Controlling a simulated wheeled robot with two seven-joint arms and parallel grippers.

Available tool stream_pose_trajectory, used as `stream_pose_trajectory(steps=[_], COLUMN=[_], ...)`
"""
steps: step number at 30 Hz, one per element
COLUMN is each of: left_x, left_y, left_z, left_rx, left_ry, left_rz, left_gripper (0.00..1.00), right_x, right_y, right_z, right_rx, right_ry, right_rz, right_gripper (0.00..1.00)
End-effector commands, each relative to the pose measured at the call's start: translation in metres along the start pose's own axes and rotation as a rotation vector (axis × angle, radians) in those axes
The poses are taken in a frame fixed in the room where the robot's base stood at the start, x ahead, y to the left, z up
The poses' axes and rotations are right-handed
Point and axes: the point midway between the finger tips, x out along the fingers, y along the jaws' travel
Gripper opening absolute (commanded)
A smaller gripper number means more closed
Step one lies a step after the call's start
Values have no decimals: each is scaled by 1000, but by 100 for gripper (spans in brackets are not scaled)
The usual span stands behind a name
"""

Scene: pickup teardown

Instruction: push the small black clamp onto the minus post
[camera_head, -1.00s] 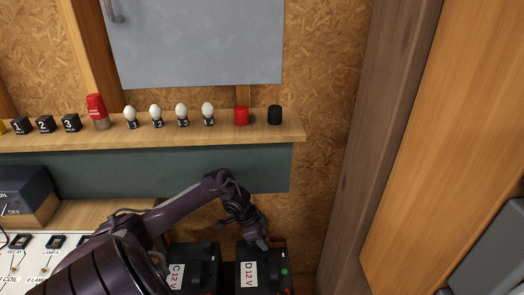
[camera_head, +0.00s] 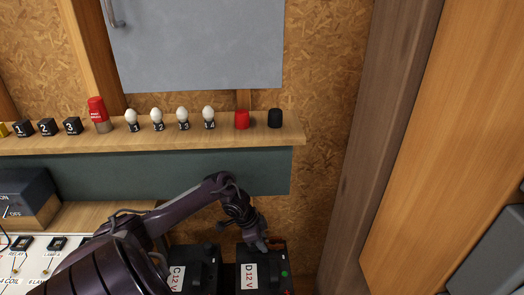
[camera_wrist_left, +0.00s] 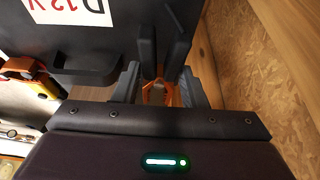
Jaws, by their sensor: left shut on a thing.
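The battery marked D 12 V (camera_head: 250,258) stands low in the head view, and part of its dark case fills the upper left of the left wrist view (camera_wrist_left: 100,45). My left gripper (camera_head: 261,245) is over the battery's top at the right. In the left wrist view its jaws (camera_wrist_left: 157,88) are shut on what looks like the small black clamp (camera_wrist_left: 178,55), two dark prongs with an orange-copper part between the fingers. I cannot tell whether the clamp touches a post. The minus post is hidden from me. My right gripper is not in view.
Battery C (camera_head: 195,262) stands just left of D. Above is a wooden shelf (camera_head: 255,134) with a red cap (camera_head: 242,119), a black cap (camera_head: 275,117) and several white bulbs. A chipboard wall is behind, and a wooden post (camera_head: 365,170) rises at the right.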

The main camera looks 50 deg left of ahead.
Motion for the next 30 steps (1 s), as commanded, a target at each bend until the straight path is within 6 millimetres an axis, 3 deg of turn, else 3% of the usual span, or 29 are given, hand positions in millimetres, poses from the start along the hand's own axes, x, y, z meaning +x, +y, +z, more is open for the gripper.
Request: stream_pose_trajectory(steps=[30], left_x=[8], left_y=[0], left_z=[4], left_rx=[0], left_ry=[0], left_rz=[0], left_gripper=[15], right_x=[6], right_y=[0], right_z=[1], right_rx=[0], right_ry=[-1], right_rz=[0], right_gripper=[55])
